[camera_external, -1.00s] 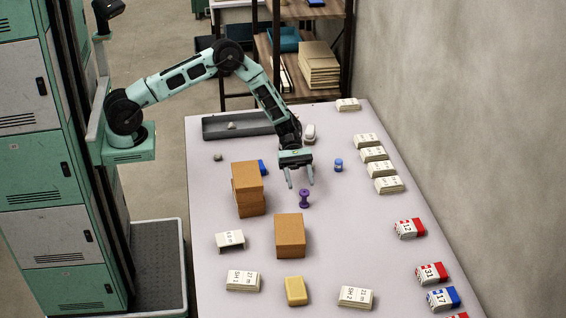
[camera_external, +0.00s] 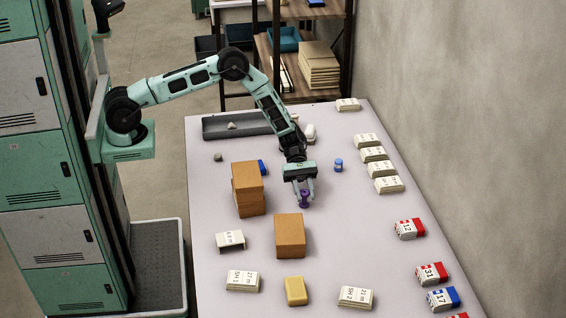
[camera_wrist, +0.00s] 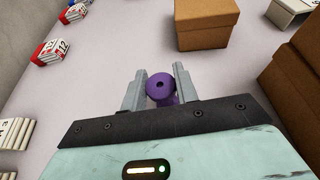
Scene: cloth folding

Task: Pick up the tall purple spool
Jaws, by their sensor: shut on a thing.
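The tall purple spool (camera_external: 304,198) stands on the table behind the nearer brown box. My gripper (camera_external: 304,197) is down at the spool with one finger on each side of it, shut on it. In the wrist view the spool (camera_wrist: 160,87) shows its round top with a dark centre hole between my two gripper fingers (camera_wrist: 159,88). Its lower part is partly hidden by the fingers and the gripper body. I cannot see a gap between the spool and the table.
A brown box (camera_external: 290,236) stands just in front of the spool, and stacked brown boxes (camera_external: 248,188) stand to its left. A small blue spool (camera_external: 338,165) stands to the right. Labelled packs (camera_external: 388,185) line the right edge. A grey tray (camera_external: 225,127) lies at the back.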

